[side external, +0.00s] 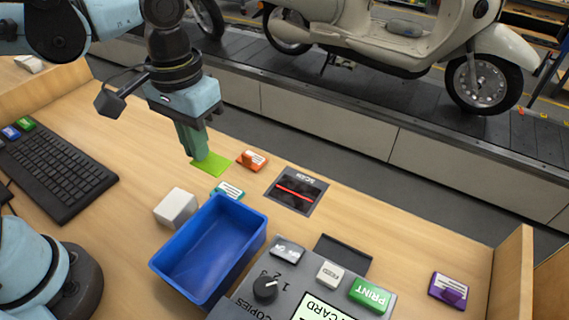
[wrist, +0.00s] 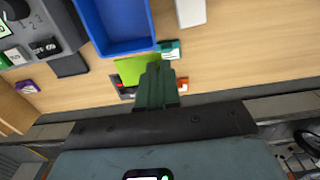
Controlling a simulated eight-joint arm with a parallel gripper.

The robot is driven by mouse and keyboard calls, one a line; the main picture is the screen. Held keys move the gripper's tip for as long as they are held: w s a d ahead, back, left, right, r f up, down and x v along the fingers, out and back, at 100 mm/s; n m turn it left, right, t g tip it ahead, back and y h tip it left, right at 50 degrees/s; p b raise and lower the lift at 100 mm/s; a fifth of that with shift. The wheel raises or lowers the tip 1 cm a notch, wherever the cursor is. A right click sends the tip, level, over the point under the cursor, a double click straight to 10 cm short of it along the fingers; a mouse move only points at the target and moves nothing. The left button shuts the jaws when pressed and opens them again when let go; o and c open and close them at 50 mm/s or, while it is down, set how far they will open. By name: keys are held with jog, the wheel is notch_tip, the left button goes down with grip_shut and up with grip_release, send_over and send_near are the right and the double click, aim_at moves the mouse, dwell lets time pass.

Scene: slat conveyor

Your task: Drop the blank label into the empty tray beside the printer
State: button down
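The blank label is a plain lime-green square (side external: 212,166), with no print visible. My gripper (side external: 199,155), with dark green fingers, is shut on its edge and holds it above the table. In the wrist view the label (wrist: 129,69) sticks out left of the fingertips (wrist: 157,72). The empty blue tray (side external: 208,245) stands in front of the gripper in the side view, beside the printer (side external: 243,304). In the wrist view the tray (wrist: 118,28) is beyond the label, up and to the left. The label is not over the tray.
A teal label block (side external: 229,190) and a white block (side external: 176,208) stand close to the tray. An orange block (side external: 252,160) and a scanner plate (side external: 296,190) lie nearby. A keyboard (side external: 52,172) is at the left. The conveyor carrying a scooter (side external: 400,35) runs behind the table.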

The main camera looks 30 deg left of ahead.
jog(key=s+d+f, duration=0.3)
jog(key=s+d, duration=0.3)
jog(key=s, duration=0.1)
jog(key=shift+s+d+f, duration=0.15)
jog(key=shift+f, duration=2.55)
jog(key=c, duration=1.3)
grip_release()
jog(key=shift+o, duration=0.2)
jog(key=shift+r, duration=0.15)
notch_tip(320, 180, up, 12)
